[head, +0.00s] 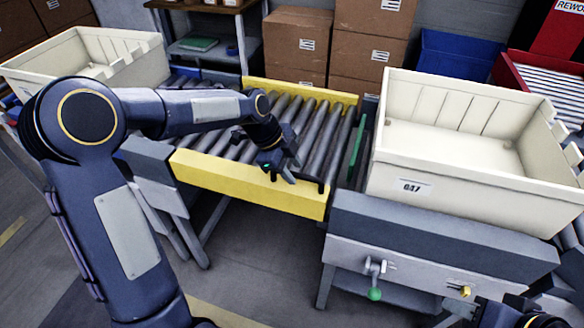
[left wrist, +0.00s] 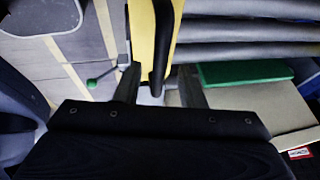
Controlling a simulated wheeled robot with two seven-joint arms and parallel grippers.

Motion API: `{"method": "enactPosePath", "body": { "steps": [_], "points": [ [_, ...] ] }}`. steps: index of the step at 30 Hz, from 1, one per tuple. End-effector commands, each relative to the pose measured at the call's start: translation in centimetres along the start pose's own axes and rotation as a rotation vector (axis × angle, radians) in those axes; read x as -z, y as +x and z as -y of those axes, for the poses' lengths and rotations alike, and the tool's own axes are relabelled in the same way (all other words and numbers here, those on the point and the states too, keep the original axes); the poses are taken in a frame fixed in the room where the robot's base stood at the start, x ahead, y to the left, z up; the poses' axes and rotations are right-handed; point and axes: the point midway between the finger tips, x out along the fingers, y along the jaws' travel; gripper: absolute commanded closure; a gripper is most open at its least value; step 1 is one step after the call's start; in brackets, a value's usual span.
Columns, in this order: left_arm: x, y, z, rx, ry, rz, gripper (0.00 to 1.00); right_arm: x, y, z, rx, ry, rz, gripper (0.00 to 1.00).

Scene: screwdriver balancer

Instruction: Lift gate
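The gate (head: 248,184) is a yellow-framed roller section that lies level between two conveyor parts. In the left wrist view its yellow rail (left wrist: 141,35) runs down from the top edge. A black handle bar (left wrist: 161,45) stands along that rail; its end shows in the head view (head: 323,187). My left gripper (head: 283,172) is over the near rail. In the left wrist view its fingers (left wrist: 158,85) are apart, one on each side of the bar's end, with gaps visible. My right gripper (head: 515,308) is partly cut off at the bottom right; its fingers are unclear.
A cream crate (head: 405,165) stands right of the gate and another (head: 140,65) stands left. A green plate (head: 357,148) stands upright beside the gate's right end. A green-knobbed lever (head: 374,293) sticks out of the right conveyor's front. Cardboard boxes (head: 297,40) stand behind.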

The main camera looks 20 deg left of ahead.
Motion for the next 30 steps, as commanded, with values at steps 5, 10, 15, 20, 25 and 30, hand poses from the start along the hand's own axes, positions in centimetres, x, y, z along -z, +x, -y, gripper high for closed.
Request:
{"method": "enactPosePath", "body": {
  "steps": [5, 10, 15, 20, 25, 30],
  "points": [
    [0.00, 0.54, -0.04, -0.001, -0.001, 0.000, 0.64, 0.00, 0.00, 0.00, 0.000, 0.000, 0.000, 0.62],
    [0.00, 0.51, -0.04, -0.001, -0.001, 0.000, 0.65, 0.00, 0.00, 0.00, 0.000, 0.000, 0.000, 0.62],
    [0.00, 0.49, -0.03, 0.000, -0.001, 0.000, 0.87, 0.00, 0.00, 0.00, 0.000, 0.000, 0.000, 0.62],
    [0.00, 0.48, -0.03, 0.000, -0.001, 0.000, 1.00, 0.00, 0.00, 0.00, 0.000, 0.000, 0.000, 0.62],
    [0.01, 0.47, -0.03, 0.000, -0.001, 0.000, 1.00, 0.00, 0.00, 0.00, 0.000, 0.000, 0.000, 0.62],
    [0.58, 0.07, 0.14, 0.003, -0.004, -0.014, 1.00, 0.06, -0.12, 0.05, 0.000, 0.000, 0.000, 0.62]
  ]
}}
